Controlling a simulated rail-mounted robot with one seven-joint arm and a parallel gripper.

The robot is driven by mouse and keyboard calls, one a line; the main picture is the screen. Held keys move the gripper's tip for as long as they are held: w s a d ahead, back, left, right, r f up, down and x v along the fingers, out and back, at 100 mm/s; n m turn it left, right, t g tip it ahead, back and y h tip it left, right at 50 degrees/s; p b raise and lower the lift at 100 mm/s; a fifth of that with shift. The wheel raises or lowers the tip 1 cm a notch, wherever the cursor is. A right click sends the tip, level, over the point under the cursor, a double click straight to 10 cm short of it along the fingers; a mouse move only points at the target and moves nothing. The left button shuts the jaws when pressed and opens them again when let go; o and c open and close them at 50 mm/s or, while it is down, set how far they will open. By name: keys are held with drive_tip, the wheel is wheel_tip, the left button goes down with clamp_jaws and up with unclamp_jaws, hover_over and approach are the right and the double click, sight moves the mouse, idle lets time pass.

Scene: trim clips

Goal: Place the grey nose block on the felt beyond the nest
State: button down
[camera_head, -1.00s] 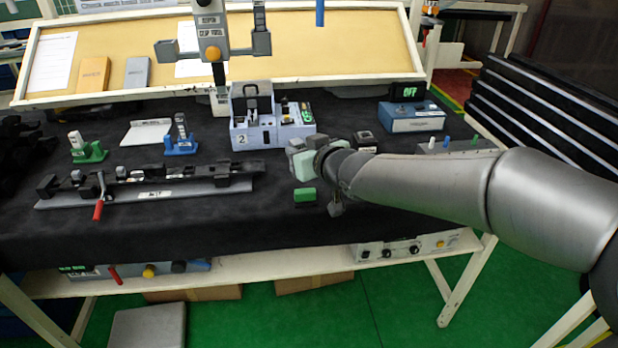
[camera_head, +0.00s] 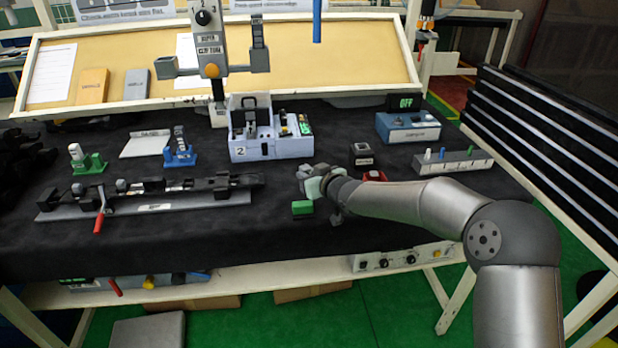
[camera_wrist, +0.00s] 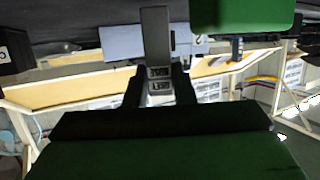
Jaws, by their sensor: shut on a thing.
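My gripper (camera_head: 312,181) is low over the dark felt, right of centre, pointing toward the back left. In the wrist view its two dark fingers (camera_wrist: 160,85) close around a grey upright piece (camera_wrist: 155,35), which I take as the grey nose block. In the head view the block is small and hard to separate from the gripper. A green block (camera_head: 303,208) lies just in front of the gripper. I cannot tell which fixture is the nest.
A pale blue box marked 2 (camera_head: 265,149) stands behind the gripper. A dark small block (camera_head: 361,154) and a red-and-black item (camera_head: 374,175) are to its right. The long clamp rail (camera_head: 150,200) lies left. Bare felt (camera_head: 225,235) shows in front.

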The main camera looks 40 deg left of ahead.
drive_tip(key=shift+f, duration=0.45)
drive_tip(key=shift+f, duration=0.25)
drive_tip(key=c, duration=1.2)
unclamp_jaws()
drive_tip(key=shift+r, duration=0.1)
drive_tip(key=shift+r, duration=0.15)
drive_tip(key=b+v, duration=0.1)
drive_tip(key=v, duration=1.1)
